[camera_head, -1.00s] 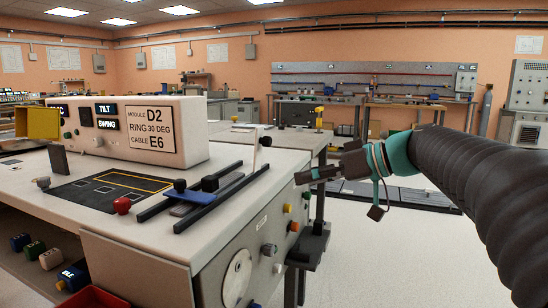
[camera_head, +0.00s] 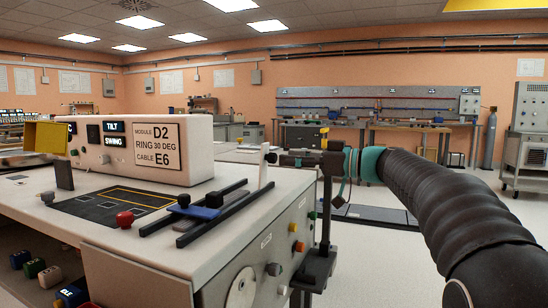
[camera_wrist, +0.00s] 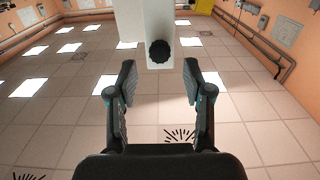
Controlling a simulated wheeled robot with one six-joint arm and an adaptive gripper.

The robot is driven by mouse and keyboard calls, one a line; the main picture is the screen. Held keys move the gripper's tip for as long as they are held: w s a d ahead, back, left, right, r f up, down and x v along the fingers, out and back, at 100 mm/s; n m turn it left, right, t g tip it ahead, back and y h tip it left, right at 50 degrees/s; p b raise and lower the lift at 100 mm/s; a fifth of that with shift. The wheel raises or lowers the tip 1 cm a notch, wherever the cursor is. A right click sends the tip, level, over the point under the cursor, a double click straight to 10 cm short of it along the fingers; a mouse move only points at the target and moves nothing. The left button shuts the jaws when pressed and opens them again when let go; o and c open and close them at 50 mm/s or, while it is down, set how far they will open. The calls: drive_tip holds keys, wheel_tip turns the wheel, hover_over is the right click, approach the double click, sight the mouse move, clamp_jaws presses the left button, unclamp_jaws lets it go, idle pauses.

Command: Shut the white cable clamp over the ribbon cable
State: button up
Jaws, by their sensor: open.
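The white cable clamp (camera_head: 264,168) shows as a narrow white arm standing upright at the right edge of the bench top, with a dark knob (camera_head: 271,157) near its top. In the wrist view the white clamp (camera_wrist: 143,19) hangs into the top centre of the picture, its black knob (camera_wrist: 159,51) facing me. My gripper (camera_head: 283,158) is close to the right of the clamp, pointing left at about knob height. In the wrist view my gripper (camera_wrist: 159,72) has its fingers apart, with the clamp's end just beyond and between the tips. I cannot make out the ribbon cable.
Dark rails (camera_head: 212,213) with a blue slider (camera_head: 195,211) lie on the bench top (camera_head: 100,212), near a red knob (camera_head: 124,219). A white module box (camera_head: 190,150) labelled D2, 30 DEG, E6 stands behind. Open floor (camera_head: 365,260) lies right of the bench.

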sight(276, 157)
drive_tip(key=shift+x, duration=2.6)
clamp_jaws()
